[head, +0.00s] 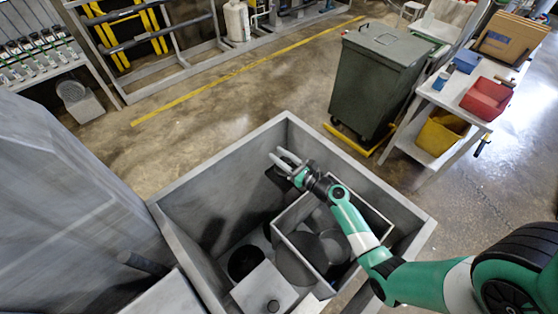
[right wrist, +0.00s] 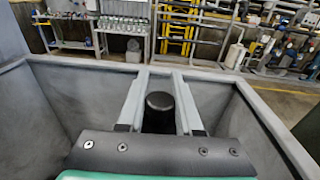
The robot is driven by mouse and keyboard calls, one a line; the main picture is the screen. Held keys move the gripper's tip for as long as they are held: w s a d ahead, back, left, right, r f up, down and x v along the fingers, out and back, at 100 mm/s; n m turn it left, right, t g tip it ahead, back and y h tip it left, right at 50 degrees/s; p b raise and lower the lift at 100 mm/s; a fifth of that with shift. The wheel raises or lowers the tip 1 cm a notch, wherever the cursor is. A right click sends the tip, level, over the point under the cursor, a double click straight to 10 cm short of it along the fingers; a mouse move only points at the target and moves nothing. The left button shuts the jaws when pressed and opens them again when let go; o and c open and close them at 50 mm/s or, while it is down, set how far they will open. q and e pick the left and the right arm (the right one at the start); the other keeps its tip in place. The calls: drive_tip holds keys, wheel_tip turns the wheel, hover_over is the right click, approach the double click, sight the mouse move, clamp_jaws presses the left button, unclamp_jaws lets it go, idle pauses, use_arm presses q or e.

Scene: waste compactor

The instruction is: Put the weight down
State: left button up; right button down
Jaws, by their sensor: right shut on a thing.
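My right gripper (head: 288,163) reaches into the large open grey metal bin (head: 180,187) in the head view. Its two pale fingers are closed on the black upright knob of the weight (right wrist: 160,103), which shows between the fingers in the right wrist view. The lower part of the weight is hidden there by the gripper's body. In the head view a dark shape shows just under the fingertips, near the bin's far wall. Whether it touches anything below cannot be told. My left gripper is not in view.
Inside the bin stand a smaller open grey box (head: 291,253) with round dark shapes in it, and a square plate with a knob (head: 262,290). A dark green wheeled bin (head: 375,80) and a white cart (head: 468,92) stand beyond. Floor between is clear.

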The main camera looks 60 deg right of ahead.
drive_tip(key=f+b, duration=0.1)
drive_tip(key=d+f+b, duration=0.1)
drive_tip(key=f+b, duration=0.1)
drive_tip(key=shift+w+f, duration=0.1)
drive_tip(key=shift+w, duration=0.1)
drive_tip(key=shift+a+f, duration=0.1)
drive_tip(key=shift+f, duration=0.2)
drive_tip(key=shift+r, duration=0.1)
drive_tip(key=c, duration=0.6)
unclamp_jaws()
drive_tip(key=shift+f, duration=0.25)
